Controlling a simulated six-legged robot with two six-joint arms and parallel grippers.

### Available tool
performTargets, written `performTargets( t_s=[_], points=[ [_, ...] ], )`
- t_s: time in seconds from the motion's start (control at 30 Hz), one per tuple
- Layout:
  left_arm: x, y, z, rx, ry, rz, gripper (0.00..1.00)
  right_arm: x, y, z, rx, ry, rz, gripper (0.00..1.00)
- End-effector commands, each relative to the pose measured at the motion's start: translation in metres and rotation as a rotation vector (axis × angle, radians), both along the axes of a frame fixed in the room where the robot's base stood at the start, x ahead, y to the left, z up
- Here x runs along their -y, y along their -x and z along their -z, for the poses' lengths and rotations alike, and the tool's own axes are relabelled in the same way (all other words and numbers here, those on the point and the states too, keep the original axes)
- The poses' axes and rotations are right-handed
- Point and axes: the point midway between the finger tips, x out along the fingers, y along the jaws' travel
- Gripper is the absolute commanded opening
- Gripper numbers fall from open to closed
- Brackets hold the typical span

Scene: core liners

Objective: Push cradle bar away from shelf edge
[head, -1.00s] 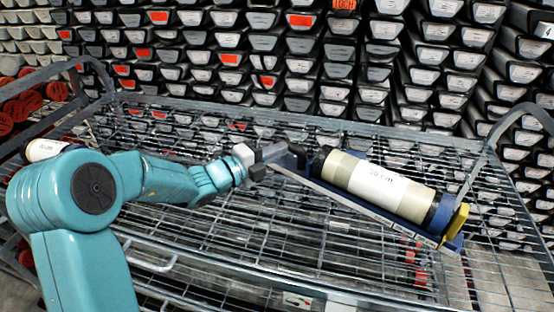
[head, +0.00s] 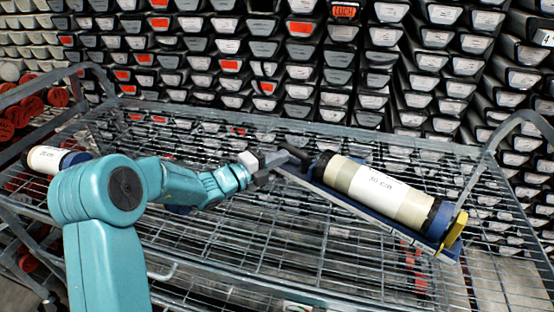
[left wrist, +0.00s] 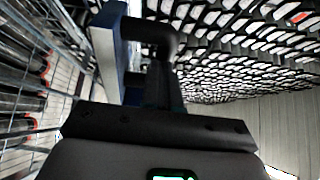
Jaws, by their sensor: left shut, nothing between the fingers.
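The cradle bar (head: 362,214) is a long blue and grey rail lying aslant on the wire shelf (head: 250,235). It carries a cream core liner (head: 378,190) with a white label, a blue band and a yellow end piece (head: 453,232). My left gripper (head: 290,157) is shut and empty at the bar's left end, close to or touching it; the exact contact is hidden. In the left wrist view, a blue and grey end of the bar (left wrist: 106,45) stands just beyond the dark gripper body. My right gripper is not in view.
A second liner (head: 50,160) with a white label lies at the left, partly behind my left arm. Dense rows of labelled core trays (head: 330,70) fill the back. Metal side rails bound the shelf. Bare wire mesh lies in front of the bar.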

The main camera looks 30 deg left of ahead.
Motion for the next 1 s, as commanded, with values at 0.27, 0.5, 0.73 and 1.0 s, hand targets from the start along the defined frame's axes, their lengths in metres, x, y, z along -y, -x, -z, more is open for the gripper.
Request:
performTargets(
  t_s=[0.27,0.5,0.73,1.0],
  points=[
    [0.0,0.0,-0.001,0.001,0.0,-0.001,0.0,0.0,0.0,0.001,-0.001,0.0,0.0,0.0],
    [0.0,0.001,-0.041,0.006,-0.002,0.0,0.0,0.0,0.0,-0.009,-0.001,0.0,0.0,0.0],
    [0.0,0.001,-0.106,0.006,-0.003,-0.001,0.0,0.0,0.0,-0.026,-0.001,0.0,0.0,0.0],
    [0.0,0.001,-0.172,0.004,-0.002,-0.001,0.0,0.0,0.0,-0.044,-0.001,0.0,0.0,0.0]
  ],
)
